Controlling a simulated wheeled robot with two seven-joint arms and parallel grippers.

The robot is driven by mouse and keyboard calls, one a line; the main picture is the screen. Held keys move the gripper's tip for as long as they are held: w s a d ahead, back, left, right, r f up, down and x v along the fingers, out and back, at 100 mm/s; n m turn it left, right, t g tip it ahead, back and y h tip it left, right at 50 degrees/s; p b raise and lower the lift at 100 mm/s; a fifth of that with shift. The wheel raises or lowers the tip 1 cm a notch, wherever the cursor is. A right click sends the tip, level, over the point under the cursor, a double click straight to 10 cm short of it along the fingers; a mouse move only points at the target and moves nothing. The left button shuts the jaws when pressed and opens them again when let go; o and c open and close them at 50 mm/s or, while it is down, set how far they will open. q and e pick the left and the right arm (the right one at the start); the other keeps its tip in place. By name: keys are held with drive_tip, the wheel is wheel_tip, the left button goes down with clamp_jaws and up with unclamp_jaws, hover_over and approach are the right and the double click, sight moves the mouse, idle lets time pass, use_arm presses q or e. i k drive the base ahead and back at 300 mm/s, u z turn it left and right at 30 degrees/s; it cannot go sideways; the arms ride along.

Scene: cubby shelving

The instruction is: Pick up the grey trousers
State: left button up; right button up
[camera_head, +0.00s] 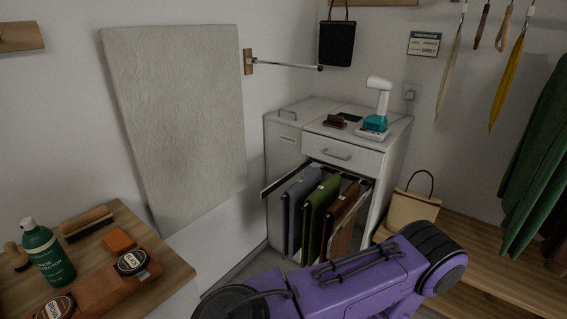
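The grey trousers (293,212) hang folded in a pull-out rack (272,187) at the front of a white cabinet, leftmost of the hanging garments. Green trousers (320,210) hang just right of them, and brown trousers (344,207) further right. The lower ends of the trousers are partly hidden behind a purple link of mine in the foreground. Neither of my grippers shows in this view.
The white cabinet (284,146) has a closed drawer above the rack and a white-and-teal device (374,122) on top. A wooden counter (177,270) with a green bottle (47,252) stands at left. A cream bag (409,209) and low wooden bench (500,262) are right.

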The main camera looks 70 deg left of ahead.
sight(293, 214)
drive_tip(key=u, duration=2.2)
drive_tip(key=k, duration=1.15)
drive_tip(key=z, duration=0.7)
drive_tip(key=i, duration=0.85)
drive_tip(key=u, duration=0.35)
drive_tip(key=i, duration=0.95)
drive_tip(key=u, duration=0.8)
